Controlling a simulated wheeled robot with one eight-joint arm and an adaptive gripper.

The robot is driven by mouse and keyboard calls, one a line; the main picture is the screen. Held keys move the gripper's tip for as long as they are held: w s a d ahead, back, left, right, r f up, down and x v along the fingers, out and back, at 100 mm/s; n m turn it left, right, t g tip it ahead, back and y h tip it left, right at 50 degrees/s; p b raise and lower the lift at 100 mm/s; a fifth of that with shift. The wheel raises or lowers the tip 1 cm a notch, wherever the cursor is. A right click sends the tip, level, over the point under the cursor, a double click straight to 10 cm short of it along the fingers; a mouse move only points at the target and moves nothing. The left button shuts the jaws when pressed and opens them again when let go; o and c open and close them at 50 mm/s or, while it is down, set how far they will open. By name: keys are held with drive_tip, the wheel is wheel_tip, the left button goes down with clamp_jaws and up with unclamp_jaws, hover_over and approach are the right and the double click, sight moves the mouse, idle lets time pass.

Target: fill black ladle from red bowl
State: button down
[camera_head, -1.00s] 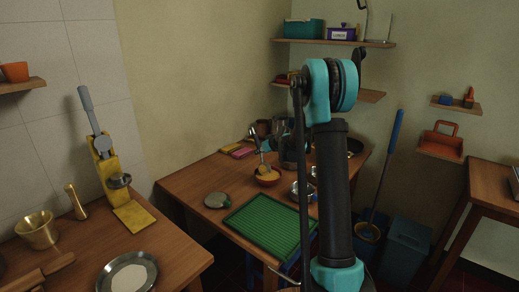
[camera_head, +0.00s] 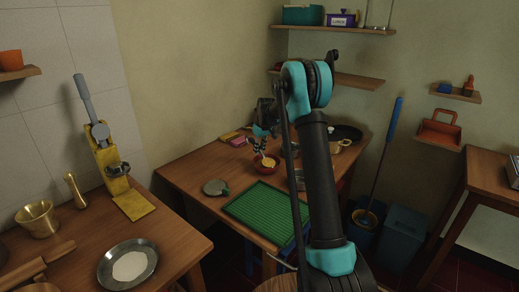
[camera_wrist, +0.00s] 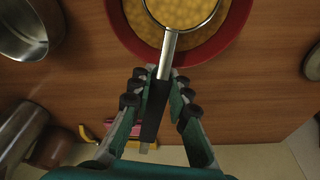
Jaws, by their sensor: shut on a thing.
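The red bowl (camera_head: 270,161) stands on the middle wooden table, with yellow contents inside. In the wrist view its red rim (camera_wrist: 221,43) and yellow grains fill the top. The black ladle (camera_wrist: 155,108) has a dark grip, a metal shaft and a round metal scoop, cut off by the top edge. The scoop is over or in the bowl, and yellow grains show within its rim; I cannot tell its depth. My gripper (camera_wrist: 158,100) is shut on the ladle's dark handle, near the bowl's edge. In the head view my gripper (camera_head: 257,145) is just above the bowl.
A metal pot (camera_wrist: 28,30) stands left of the bowl in the wrist view. A green ribbed mat (camera_head: 265,212) and a round grey-green object (camera_head: 215,187) lie in front of the bowl. A wall shelf (camera_head: 352,79) is behind my arm. A plate of white powder (camera_head: 128,266) is at left.

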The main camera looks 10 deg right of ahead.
drive_tip(key=shift+w+a+r+g+h, duration=0.15)
drive_tip(key=shift+w+g+h, duration=0.3)
drive_tip(key=shift+g, duration=0.45)
drive_tip(key=shift+r, duration=0.2)
drive_tip(key=shift+w+a+r+g, duration=0.1)
drive_tip(key=shift+r+g, duration=0.05)
drive_tip(key=shift+r, duration=0.6)
drive_tip(key=shift+w+a+r+g, duration=0.1)
drive_tip(key=shift+r+g, duration=0.05)
drive_tip(key=shift+r, duration=0.6)
drive_tip(key=shift+s+d+t, duration=0.1)
drive_tip(key=shift+t, duration=0.3)
drive_tip(key=shift+t+y, duration=0.25)
drive_tip(key=shift+t, duration=0.15)
